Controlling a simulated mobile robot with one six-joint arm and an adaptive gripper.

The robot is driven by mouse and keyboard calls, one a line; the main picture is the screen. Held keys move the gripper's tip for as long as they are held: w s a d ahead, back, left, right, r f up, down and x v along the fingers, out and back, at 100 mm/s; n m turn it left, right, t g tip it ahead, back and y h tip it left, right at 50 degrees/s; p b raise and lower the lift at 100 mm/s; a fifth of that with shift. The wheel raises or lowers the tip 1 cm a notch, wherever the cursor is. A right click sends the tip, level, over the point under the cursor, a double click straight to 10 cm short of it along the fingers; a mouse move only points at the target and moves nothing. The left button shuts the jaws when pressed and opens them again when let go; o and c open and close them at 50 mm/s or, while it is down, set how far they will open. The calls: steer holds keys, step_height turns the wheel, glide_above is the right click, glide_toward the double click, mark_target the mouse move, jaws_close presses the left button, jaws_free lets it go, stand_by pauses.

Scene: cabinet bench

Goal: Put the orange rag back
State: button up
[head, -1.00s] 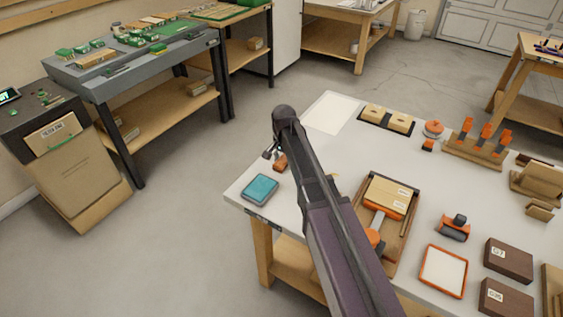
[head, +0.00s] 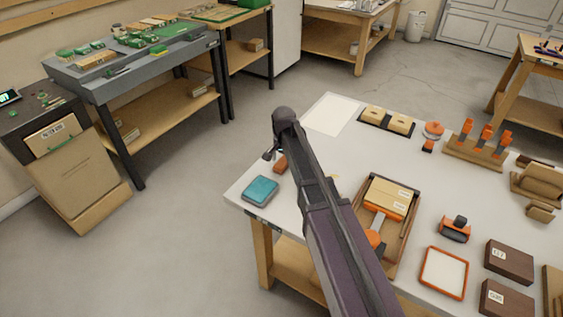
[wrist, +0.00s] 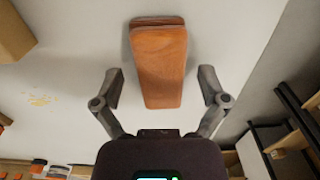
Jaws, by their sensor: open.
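The orange rag (wrist: 160,65) shows in the wrist view as a folded orange-brown piece on the white bench top. It also shows in the head view (head: 280,164), partly hidden by my arm. My gripper (wrist: 160,88) is open, with one finger on each side of the rag's near part and a gap on both sides. In the head view my gripper (head: 269,155) is mostly hidden behind my wrist, at the rag's far side.
A teal pad (head: 260,190) lies near the bench's left corner, close to the rag. A wooden tray (head: 408,232) with a box and an orange-handled tool stands to the right. A white sheet (head: 331,114) lies behind. Small yellow marks (wrist: 40,100) show on the bench top.

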mark_target(284, 162)
step_height(284, 162, up, 12)
steer(key=p, duration=1.2)
stand_by(0.7)
steer(key=s+d+n, duration=0.3)
steer(key=s+d, duration=0.4)
steer(key=s, duration=0.3)
steer(key=s+d+n, duration=0.3)
steer(key=s+d, duration=0.4)
steer(key=s, duration=0.4)
steer(key=shift+d+n, duration=0.2)
steer(key=shift+n, duration=0.1)
